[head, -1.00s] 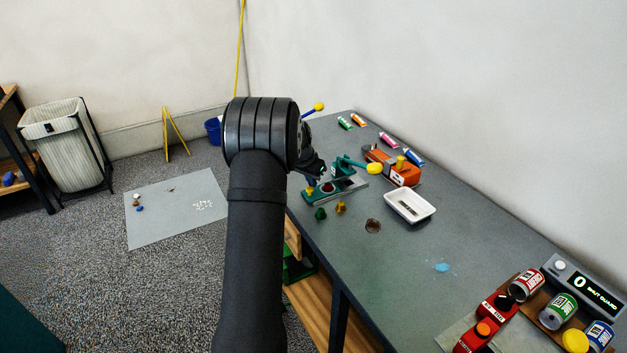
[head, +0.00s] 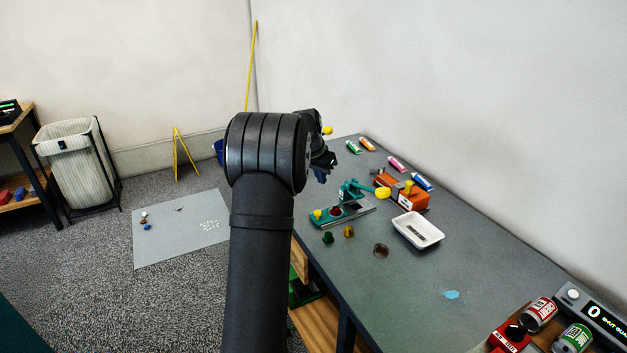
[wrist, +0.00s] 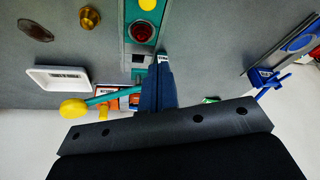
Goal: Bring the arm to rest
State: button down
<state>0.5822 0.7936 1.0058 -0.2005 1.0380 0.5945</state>
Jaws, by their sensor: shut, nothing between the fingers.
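My gripper (head: 322,173) is above the far left part of the grey table, beyond my dark arm link. In the wrist view its blue fingers (wrist: 157,80) are shut with nothing between them. The green press-like device (head: 350,190) with a yellow knob stands on the table below the gripper. My gripper appears clear of it in the head view. Part of my wrist is hidden behind my large round joint.
The table (head: 400,290) also bears a white tray (head: 418,240), an orange machine (head: 412,197), several coloured tubes (head: 397,163) and small green and brass pieces (head: 348,231). Cans (head: 541,313) stand at the near right. A laundry bin (head: 80,170) stands on the floor left.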

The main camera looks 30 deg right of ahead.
dwell(0.4)
send_over(323, 213)
jog(key=d, duration=0.1)
jog(key=f, duration=0.7)
jog(key=shift+w+d+f, duration=0.1)
jog(key=shift+w+f, duration=0.2)
jog(key=shift+w, duration=0.05)
jog(key=shift+f, duration=0.85)
jog(key=shift+s+a+f, duration=0.1)
jog(key=shift+s+a, duration=0.1)
jog(key=shift+a, duration=0.25)
jog(key=shift+s+a+f, duration=0.1)
jog(key=shift+s+a, duration=0.1)
jog(key=shift+a, duration=0.2)
jog(key=shift+s+a+f, duration=0.2)
jog(key=shift+s+a, duration=0.15)
jog(key=shift+a, duration=0.3)
